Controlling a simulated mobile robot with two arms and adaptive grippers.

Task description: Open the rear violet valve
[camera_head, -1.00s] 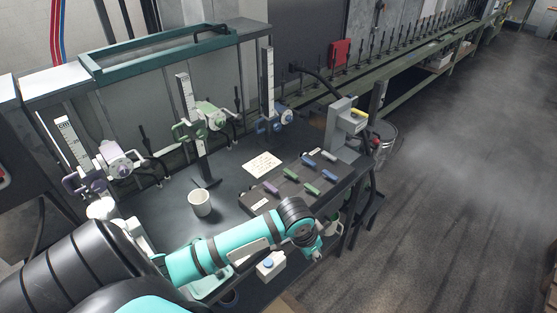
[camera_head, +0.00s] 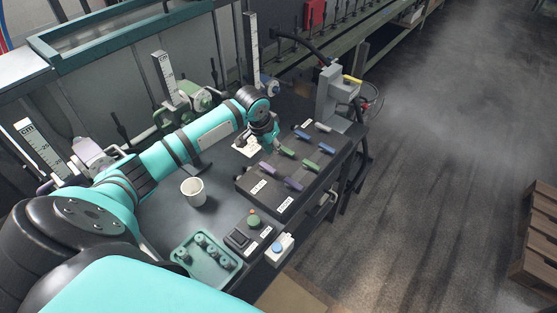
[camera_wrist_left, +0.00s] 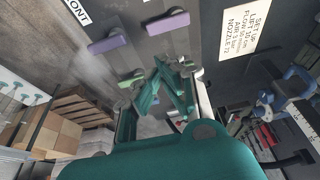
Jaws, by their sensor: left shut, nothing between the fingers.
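The rear violet valve handle (camera_head: 268,170) lies in the back row of the dark valve panel, in line with the REAR label (camera_head: 258,187). It also shows in the left wrist view at the top (camera_wrist_left: 167,19). The front violet handle (camera_head: 293,184) lies beside it in the front row; it is also in the wrist view (camera_wrist_left: 108,44). My left gripper (camera_head: 274,143) is shut and empty over the far back part of the panel, near the rear green handle (camera_head: 288,152) and apart from the rear violet handle. My right gripper is not in view.
A front green handle (camera_head: 311,164) and blue handles (camera_head: 303,136) sit farther along the panel. A paper card (camera_head: 246,147) lies behind it, partly under my arm. A white cup (camera_head: 193,191) and a teal tray (camera_head: 206,262) stand to the left.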

